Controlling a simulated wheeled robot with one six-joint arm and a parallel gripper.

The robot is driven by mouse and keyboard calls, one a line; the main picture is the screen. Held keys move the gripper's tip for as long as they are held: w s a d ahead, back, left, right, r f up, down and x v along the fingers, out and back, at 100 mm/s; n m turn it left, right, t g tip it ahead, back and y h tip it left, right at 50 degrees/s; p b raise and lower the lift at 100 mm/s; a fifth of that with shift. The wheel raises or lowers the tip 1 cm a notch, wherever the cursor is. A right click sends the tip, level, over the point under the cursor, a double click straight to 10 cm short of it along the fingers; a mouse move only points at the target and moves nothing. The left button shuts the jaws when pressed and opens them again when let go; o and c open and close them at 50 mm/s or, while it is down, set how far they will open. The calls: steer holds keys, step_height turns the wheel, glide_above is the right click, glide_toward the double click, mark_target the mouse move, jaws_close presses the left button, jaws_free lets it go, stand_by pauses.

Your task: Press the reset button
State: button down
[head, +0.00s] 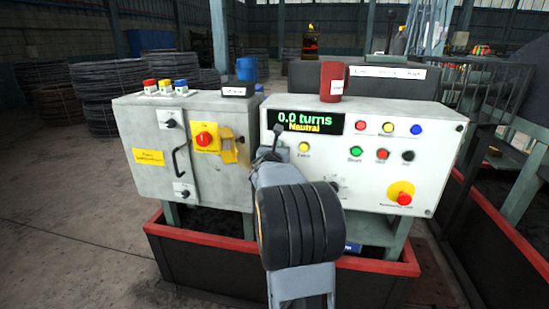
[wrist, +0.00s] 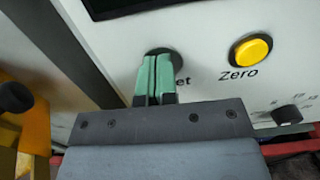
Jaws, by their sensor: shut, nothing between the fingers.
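The reset button (wrist: 160,49) is a dark round button on the pale panel, with its label partly covered so only "et" reads. My gripper (wrist: 155,58) has green fingers, shut with nothing between them. The fingertips lie right over the button in the wrist view and hide most of it. I cannot tell whether they touch it. In the head view my arm reaches to the panel's left part and its links hide the fingertips.
A yellow Zero button (wrist: 251,49) sits right of the reset button, with a black knob (wrist: 286,114) below. The display (head: 305,122) reads 0.0 turns, Neutral. A red emergency stop (head: 404,198) is at lower right. A grey cabinet (head: 150,125) with a red switch (head: 204,139) adjoins on the left.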

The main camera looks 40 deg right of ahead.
steer(key=v, duration=1.4)
stand_by(0.5)
